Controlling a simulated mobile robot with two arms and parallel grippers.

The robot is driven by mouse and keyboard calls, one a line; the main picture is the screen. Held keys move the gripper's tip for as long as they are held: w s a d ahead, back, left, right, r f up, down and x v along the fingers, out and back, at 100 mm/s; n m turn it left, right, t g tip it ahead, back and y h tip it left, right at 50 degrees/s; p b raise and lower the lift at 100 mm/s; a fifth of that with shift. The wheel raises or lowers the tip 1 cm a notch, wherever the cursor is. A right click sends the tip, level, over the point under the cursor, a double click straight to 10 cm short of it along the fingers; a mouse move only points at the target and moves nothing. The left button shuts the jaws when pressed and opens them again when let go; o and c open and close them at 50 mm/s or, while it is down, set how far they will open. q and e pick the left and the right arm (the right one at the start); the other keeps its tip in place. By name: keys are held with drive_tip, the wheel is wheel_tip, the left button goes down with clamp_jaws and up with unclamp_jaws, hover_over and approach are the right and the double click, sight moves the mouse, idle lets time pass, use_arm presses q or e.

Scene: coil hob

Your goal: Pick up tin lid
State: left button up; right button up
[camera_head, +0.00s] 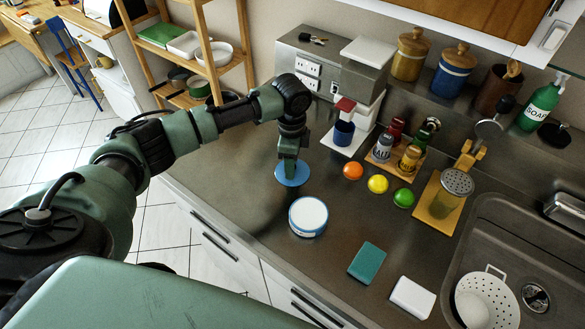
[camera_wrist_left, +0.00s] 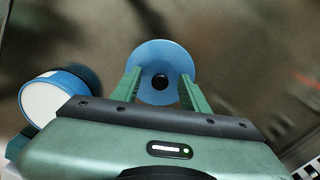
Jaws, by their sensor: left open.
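The tin lid (camera_head: 287,180) is a flat blue disc on the steel counter, partly covered by my left gripper (camera_head: 289,160) in the head view. In the left wrist view the blue lid (camera_wrist_left: 160,58) shows a dark round knob (camera_wrist_left: 160,82) at its middle. My left gripper (camera_wrist_left: 158,92) is open, with one green finger on each side of the knob, apart from it. A round tin (camera_head: 308,216) with a white top and blue rim stands beside the lid. It also shows at the left of the wrist view (camera_wrist_left: 46,100). My right gripper is not in view.
An orange ball (camera_head: 353,171), a yellow ball (camera_head: 377,184) and a green ball (camera_head: 403,197) lie right of the lid. A teal block (camera_head: 367,262) and a white block (camera_head: 411,297) lie near the front edge. A sink (camera_head: 505,215) is at the right.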

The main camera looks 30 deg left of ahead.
use_arm(q)
drive_tip(key=shift+c, duration=0.4)
clamp_jaws()
